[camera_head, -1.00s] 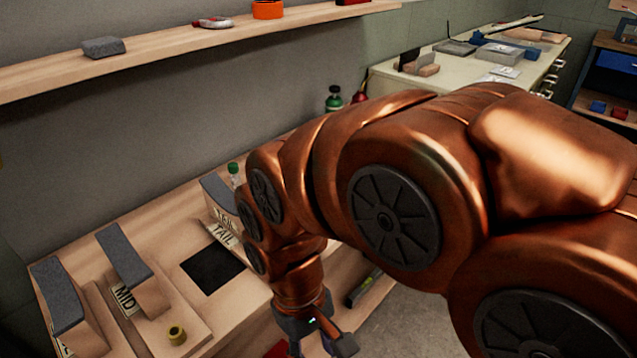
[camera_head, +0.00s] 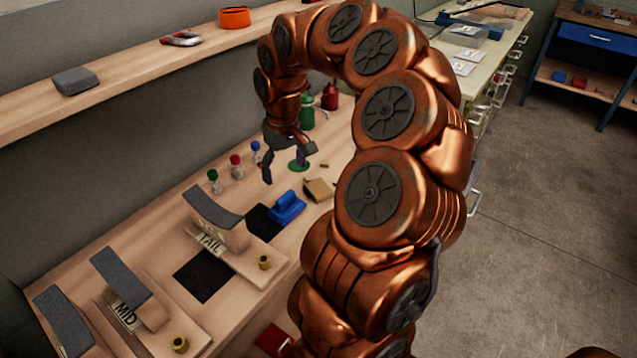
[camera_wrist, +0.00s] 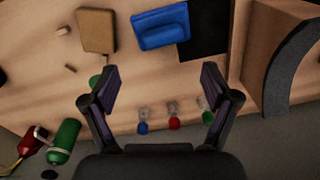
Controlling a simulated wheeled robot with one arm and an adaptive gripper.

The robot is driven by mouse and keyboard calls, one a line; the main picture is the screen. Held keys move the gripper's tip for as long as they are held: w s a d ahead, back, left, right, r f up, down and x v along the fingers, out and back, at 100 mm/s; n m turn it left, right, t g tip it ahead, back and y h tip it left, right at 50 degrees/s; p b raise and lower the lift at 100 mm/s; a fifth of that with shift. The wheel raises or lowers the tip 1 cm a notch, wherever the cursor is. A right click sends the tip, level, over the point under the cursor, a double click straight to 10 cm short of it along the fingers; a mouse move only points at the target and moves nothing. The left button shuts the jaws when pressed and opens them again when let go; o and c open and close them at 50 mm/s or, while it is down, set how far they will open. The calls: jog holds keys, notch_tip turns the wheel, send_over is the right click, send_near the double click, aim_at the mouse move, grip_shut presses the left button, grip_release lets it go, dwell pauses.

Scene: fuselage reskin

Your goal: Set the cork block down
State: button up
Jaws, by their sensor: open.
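A tan block (camera_head: 319,190), which looks like the cork block, lies flat on the wooden bench. In the wrist view it sits at the upper left (camera_wrist: 97,31). My gripper (camera_head: 289,165) is raised above the bench toward the wall, pointing down. Its two fingers are spread wide with nothing between them, as the wrist view also shows (camera_wrist: 161,78). The block is apart from both fingers. A blue tool with a raised handle (camera_head: 287,207) lies beside the block, partly on a black mat (camera_head: 263,219).
Small bottles with coloured caps (camera_head: 236,167) stand near the wall, with larger green (camera_head: 307,112) and red (camera_head: 330,97) bottles beyond. The TAIL stand (camera_head: 222,232) and MID stand (camera_head: 133,290) rise at left. A shelf (camera_head: 140,75) runs above.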

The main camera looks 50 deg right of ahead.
jog(key=m, duration=0.2)
send_over(318, 188)
jog(key=f, duration=0.3)
jog(key=shift+w+d+p, duration=0.2)
jog(key=shift+d+p, duration=0.2)
jog(key=shift+s+d+f, duration=0.1)
jog(key=shift+d+f, duration=0.05)
jog(key=shift+f, duration=0.9)
jog(key=shift+a+f+p, duration=0.25)
jog(key=shift+f+p, duration=0.15)
jog(key=shift+f, duration=1.05)
jog(key=shift+a+f+p, duration=0.2)
jog(key=shift+f+p, duration=0.15)
jog(key=shift+f, duration=1.05)
jog(key=c, duration=1.1)
jog(key=shift+o, duration=0.2)
jog(key=shift+r, duration=0.1)
